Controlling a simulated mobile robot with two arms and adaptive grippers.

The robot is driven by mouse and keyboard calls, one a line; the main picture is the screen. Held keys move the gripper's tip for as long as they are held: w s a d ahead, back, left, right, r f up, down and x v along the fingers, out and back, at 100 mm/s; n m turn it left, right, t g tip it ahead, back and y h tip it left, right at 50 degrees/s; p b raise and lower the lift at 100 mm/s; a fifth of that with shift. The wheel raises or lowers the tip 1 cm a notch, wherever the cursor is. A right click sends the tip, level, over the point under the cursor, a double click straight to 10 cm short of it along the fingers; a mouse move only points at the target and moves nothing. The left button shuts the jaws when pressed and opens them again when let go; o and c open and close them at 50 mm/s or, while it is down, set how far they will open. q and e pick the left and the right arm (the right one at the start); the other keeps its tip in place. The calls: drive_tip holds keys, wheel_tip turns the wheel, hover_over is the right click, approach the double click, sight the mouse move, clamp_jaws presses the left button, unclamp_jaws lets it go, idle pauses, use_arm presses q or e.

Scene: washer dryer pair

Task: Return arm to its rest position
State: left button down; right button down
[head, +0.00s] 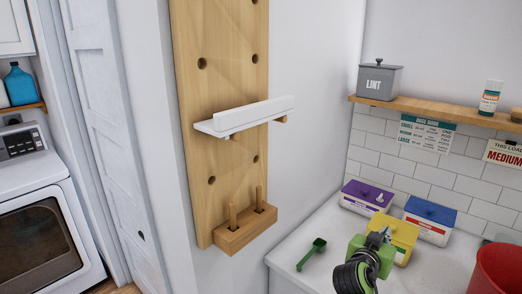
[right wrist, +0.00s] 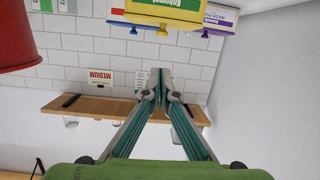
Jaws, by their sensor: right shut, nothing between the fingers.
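My right gripper (head: 383,235) is at the lower right of the head view, green and black, in front of the yellow box and over the white counter. In the right wrist view its two teal fingers (right wrist: 160,74) come together at the tips with nothing between them. My left gripper is not in view.
Yellow (head: 402,252), purple (head: 366,193) and blue-lidded (head: 430,213) boxes, a green scoop (head: 313,252) and a red bucket (head: 497,270) are around my right gripper. A wooden shelf (head: 435,108) is above. A wooden pegboard (head: 195,125) hangs left of the counter.

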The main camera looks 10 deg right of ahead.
drive_tip(key=s+a+f+n+g+y, duration=0.1)
drive_tip(key=s+a+f+n+y, duration=0.15)
drive_tip(key=s+f, duration=0.45)
drive_tip(key=s+a+f+n+g+y, duration=0.2)
drive_tip(key=s+a+f+y, duration=0.15)
drive_tip(key=s+f, duration=0.35)
drive_tip(key=s+a+f+n+g+y, duration=0.2)
drive_tip(key=s+a+f+n+y, duration=0.15)
drive_tip(key=s+a, duration=0.5)
drive_tip(key=s+a+f+n+g+y, duration=0.2)
drive_tip(key=s+a+f, duration=0.25)
drive_tip(key=s, duration=0.75)
wheel_tip(320, 180, down, 27)
drive_tip(key=s+a+g+b, duration=0.1)
drive_tip(key=s+g+b, duration=0.1)
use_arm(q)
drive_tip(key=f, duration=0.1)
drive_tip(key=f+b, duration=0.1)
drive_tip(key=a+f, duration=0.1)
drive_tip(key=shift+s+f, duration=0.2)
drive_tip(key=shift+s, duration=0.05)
use_arm(e)
drive_tip(key=s+d+f+n, duration=0.1)
drive_tip(key=s+d+f, duration=0.1)
drive_tip(key=s+f, duration=1.5)
drive_tip(key=shift+s+d+f+g, duration=0.3)
drive_tip(key=shift+f+g, duration=0.1)
drive_tip(key=shift+f, duration=0.05)
